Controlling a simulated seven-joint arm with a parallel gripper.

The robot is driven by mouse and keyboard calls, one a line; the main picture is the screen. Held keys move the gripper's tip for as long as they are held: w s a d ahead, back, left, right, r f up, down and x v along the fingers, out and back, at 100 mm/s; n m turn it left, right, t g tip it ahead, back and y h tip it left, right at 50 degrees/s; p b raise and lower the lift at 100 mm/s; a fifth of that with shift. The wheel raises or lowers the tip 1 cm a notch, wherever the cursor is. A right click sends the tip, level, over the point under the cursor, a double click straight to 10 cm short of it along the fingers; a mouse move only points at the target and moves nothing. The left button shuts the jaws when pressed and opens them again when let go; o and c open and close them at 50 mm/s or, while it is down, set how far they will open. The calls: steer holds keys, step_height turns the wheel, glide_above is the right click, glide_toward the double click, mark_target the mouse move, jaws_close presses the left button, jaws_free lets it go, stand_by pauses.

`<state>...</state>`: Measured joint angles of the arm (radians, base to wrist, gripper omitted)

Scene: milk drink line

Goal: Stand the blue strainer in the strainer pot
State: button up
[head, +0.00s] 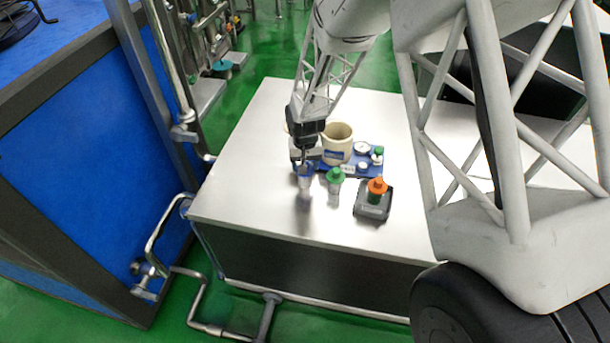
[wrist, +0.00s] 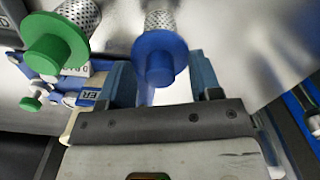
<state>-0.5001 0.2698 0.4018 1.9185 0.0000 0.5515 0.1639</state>
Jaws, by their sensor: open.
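The blue strainer (head: 305,172) appears to stand upright on the steel table, its blue cap up and its perforated metal part down. In the wrist view the strainer (wrist: 160,58) lies between the finger tips. My gripper (head: 304,162) is open and points down at its cap; the gripper also shows in the wrist view (wrist: 162,76). I cannot tell whether a finger touches it. A cream pot (head: 337,145) with a blue label, apparently the strainer pot, stands just behind and to the right. Its inside is mostly hidden.
A green-capped strainer (head: 335,176) stands close right of the blue one. Further right, an orange-topped piece (head: 377,187) sits on a black base (head: 372,208). A blue tray (head: 350,170) with a round gauge (head: 361,148) lies beside the pot. The table's (head: 245,180) left side is clear.

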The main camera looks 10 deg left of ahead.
stand_by(0.4)
jaws_close()
steer(key=shift+r, duration=0.15)
steer(key=shift+r, duration=0.75)
step_height(320, 180, up, 2)
steer(key=s+d, duration=0.3)
steer(key=s, duration=0.4)
steer(key=s+d+r, duration=0.1)
steer(key=s+d, duration=0.3)
steer(key=s, duration=0.3)
steer(key=shift+d, duration=0.25)
steer(key=shift+r, duration=0.1)
